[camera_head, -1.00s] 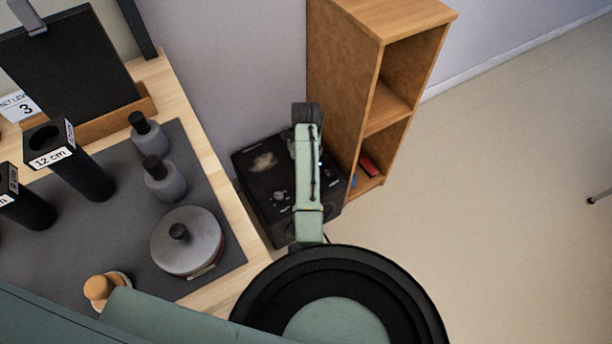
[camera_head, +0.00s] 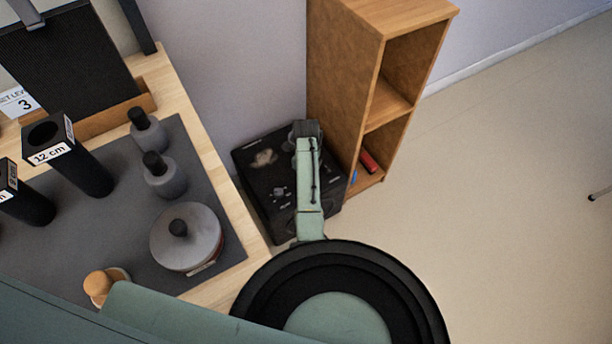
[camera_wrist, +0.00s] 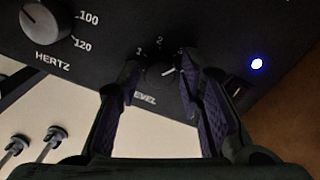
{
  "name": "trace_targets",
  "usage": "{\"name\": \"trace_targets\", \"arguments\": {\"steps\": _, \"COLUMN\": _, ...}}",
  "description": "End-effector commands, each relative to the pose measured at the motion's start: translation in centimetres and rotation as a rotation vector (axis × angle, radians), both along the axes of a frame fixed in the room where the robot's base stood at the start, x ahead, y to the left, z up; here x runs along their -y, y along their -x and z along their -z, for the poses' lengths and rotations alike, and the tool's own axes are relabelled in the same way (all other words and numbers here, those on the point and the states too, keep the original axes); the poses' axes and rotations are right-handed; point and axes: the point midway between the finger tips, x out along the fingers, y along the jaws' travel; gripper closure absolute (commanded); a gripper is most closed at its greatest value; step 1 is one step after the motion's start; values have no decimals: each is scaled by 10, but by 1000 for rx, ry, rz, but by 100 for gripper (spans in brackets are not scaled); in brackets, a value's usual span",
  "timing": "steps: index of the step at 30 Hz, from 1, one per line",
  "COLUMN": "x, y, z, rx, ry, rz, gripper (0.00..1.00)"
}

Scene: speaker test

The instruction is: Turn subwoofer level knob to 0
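The subwoofer (camera_head: 258,185) is a black box on the floor between the table and the wooden shelf. In the wrist view its dark panel (camera_wrist: 200,22) fills the top. The small black level knob (camera_wrist: 163,73) sits above the partly hidden "LEVEL" lettering. Its white pointer line slants up to the right; marks 1 and 2 show, and other marks are hidden. My gripper (camera_wrist: 162,66) is open, with one finger on each side of the knob. I cannot tell whether either finger touches it. In the head view my gripper (camera_head: 306,129) is above the subwoofer, partly hidden by my arm.
A larger hertz knob (camera_wrist: 45,20) is left of the level knob, and a blue light (camera_wrist: 257,63) is to the right. The wooden shelf (camera_head: 340,90) stands close beside the subwoofer. The table edge (camera_head: 215,160) is on the other side. Open floor (camera_head: 500,200) lies right.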

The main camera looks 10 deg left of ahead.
Motion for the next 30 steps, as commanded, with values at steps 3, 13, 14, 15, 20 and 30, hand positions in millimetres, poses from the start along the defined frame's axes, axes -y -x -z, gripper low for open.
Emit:
{"name": "trace_targets", "arguments": {"steps": 3, "x": 0, "y": 0, "z": 0, "rx": 0, "ry": 0, "rz": 0, "gripper": 76}}
{"name": "trace_targets", "arguments": {"steps": 13, "x": 0, "y": 0, "z": 0, "rx": 0, "ry": 0, "rz": 0, "gripper": 98}}
{"name": "trace_targets", "arguments": {"steps": 14, "x": 0, "y": 0, "z": 0, "rx": 0, "ry": 0, "rz": 0, "gripper": 100}}
{"name": "trace_targets", "arguments": {"steps": 15, "x": 0, "y": 0, "z": 0, "rx": 0, "ry": 0, "rz": 0, "gripper": 100}}
{"name": "trace_targets", "arguments": {"steps": 20, "x": 0, "y": 0, "z": 0, "rx": -1, "ry": 0, "rz": -3, "gripper": 100}}
{"name": "trace_targets", "arguments": {"steps": 30, "x": 0, "y": 0, "z": -2, "rx": -1, "ry": 1, "rz": -119, "gripper": 100}}
